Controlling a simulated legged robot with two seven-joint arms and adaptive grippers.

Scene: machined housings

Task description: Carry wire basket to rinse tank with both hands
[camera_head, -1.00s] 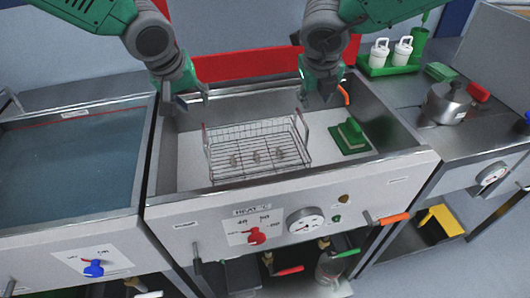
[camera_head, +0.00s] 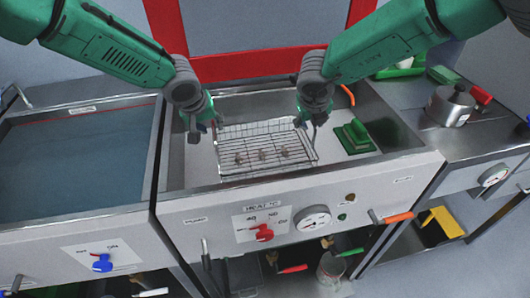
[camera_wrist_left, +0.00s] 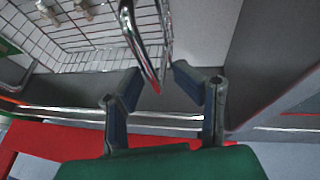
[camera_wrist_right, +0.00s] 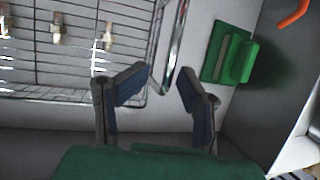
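The wire basket (camera_head: 262,158) stands in the steel basin in the middle of the bench, with several small metal parts inside. My left gripper (camera_head: 203,130) is at its left end; in the left wrist view its open fingers (camera_wrist_left: 150,88) stand either side of the shiny handle (camera_wrist_left: 147,50), apart from it. My right gripper (camera_head: 311,124) is at its right end; in the right wrist view its open fingers (camera_wrist_right: 166,82) stand near the handle (camera_wrist_right: 172,45), which lies between them. The water-filled tank (camera_head: 75,160) is on the left.
A green block (camera_head: 354,136) lies in the basin right of the basket. A steel wall divides basin and tank. A pot (camera_head: 450,104) stands on the right counter. A red dial (camera_head: 264,232) and gauge (camera_head: 313,218) are on the front panel.

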